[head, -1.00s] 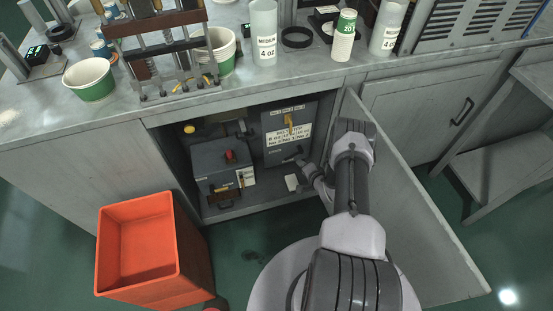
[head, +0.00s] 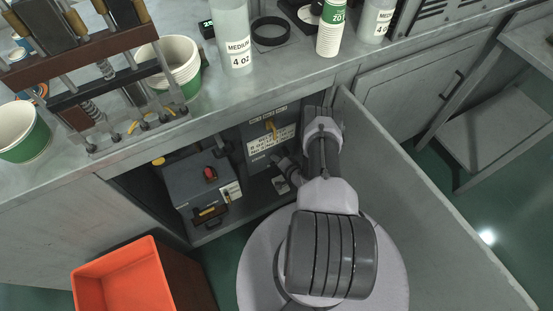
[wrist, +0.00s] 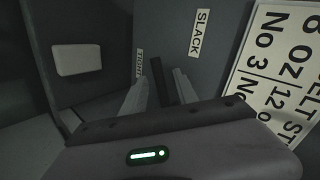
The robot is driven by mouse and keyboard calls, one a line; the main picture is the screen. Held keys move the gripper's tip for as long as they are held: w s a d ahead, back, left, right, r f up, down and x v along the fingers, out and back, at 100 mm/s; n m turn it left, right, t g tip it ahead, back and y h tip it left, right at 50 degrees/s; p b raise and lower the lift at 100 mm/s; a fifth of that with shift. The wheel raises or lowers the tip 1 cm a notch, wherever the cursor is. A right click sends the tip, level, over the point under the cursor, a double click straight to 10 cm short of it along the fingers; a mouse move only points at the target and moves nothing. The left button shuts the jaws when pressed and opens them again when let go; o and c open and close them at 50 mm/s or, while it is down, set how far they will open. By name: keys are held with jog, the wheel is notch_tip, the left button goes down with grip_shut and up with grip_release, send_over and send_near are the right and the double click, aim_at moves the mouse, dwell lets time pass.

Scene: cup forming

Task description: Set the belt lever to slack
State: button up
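The wrist view shows the panel with a white SLACK label (wrist: 200,33) and, lower to its left, a smaller label (wrist: 139,65) that seems to read TIGHT. A dark bar (wrist: 160,82), seemingly the belt lever, stands between the two pale fingers of my gripper (wrist: 160,92). The fingers are apart, with narrow gaps to the bar; I cannot tell whether either touches it. In the head view, my gripper (head: 281,164) is inside the open cabinet at the grey panel (head: 256,151). The lever cannot be made out there.
A grey box with a red knob (head: 210,173) stands left of the panel. A yellow handle (head: 271,127) sits on the panel above a white sign (wrist: 285,65). The open cabinet door (head: 420,190) is close on my arm's right. An orange bin (head: 120,280) stands lower left.

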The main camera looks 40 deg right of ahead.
grip_shut()
jog(key=shift+r, duration=0.1)
dwell(1.2)
